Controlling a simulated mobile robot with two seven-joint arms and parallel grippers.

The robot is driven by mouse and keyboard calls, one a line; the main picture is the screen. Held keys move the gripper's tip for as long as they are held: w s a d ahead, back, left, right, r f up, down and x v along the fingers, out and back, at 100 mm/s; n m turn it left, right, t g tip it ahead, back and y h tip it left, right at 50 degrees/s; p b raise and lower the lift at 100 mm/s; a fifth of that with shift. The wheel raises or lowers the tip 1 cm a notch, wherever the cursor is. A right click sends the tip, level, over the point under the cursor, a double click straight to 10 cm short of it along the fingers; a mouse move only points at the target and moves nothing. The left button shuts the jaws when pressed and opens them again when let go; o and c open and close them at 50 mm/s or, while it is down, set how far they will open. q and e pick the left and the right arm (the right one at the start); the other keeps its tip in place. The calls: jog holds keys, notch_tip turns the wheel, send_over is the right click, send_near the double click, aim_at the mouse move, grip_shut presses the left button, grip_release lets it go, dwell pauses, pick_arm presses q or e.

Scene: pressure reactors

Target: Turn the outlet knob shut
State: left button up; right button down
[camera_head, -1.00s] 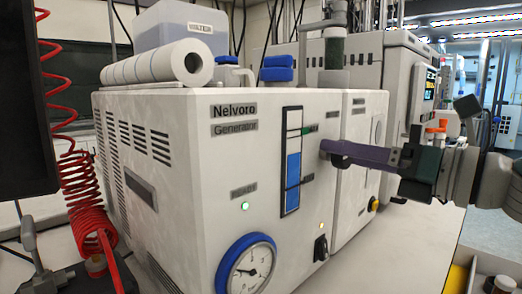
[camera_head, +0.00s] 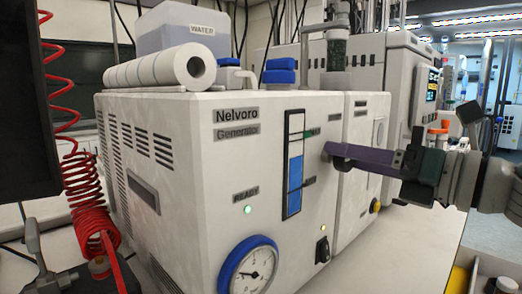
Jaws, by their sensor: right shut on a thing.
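The white Nelvoro generator (camera_head: 225,168) stands on the bench. My right gripper (camera_head: 333,152) reaches in from the right, with its purple fingers against the front panel, just right of the blue level gauge (camera_head: 295,170). It is shut on the outlet knob, which the fingers almost wholly hide; its turn angle cannot be told. A black switch-like knob (camera_head: 322,250) sits lower on the panel, above and right of the round blue-rimmed pressure gauge (camera_head: 247,268).
A red coiled hose (camera_head: 85,200) hangs at the left. A paper roll (camera_head: 160,70) and blue-capped bottles (camera_head: 280,70) are on top of the generator. A yellow knob (camera_head: 375,206) is on the neighbouring unit. The bench (camera_head: 410,245) at the lower right is clear.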

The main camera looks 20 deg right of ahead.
pick_arm(q)
notch_tip(320, 180, up, 2)
jog(key=shift+a+r+p, duration=0.1)
jog(key=shift+r+p, duration=0.15)
jog(key=shift+p, duration=0.85)
pick_arm(e)
jog(key=m, duration=0.4)
jog(key=shift+r, duration=0.15)
jog(key=m+p, duration=0.2)
jog(key=m, duration=0.2)
jog(key=shift+m, duration=0.4)
jog(key=m+p, duration=0.2)
jog(key=m, duration=0.3)
jog(key=shift+d+p, duration=0.1)
jog(key=shift+p, duration=0.25)
jog(key=m, duration=0.2)
jog(key=shift+f+m+p, duration=0.25)
jog(key=shift+m+p, duration=0.05)
jog(key=shift+p, duration=0.1)
pick_arm(q)
notch_tip(320, 180, up, 6)
jog(key=shift+f, duration=0.15)
pick_arm(e)
jog(key=shift+m, duration=0.4)
jog(key=shift+c, duration=1.3)
grip_release()
jog(key=shift+s+f, duration=0.1)
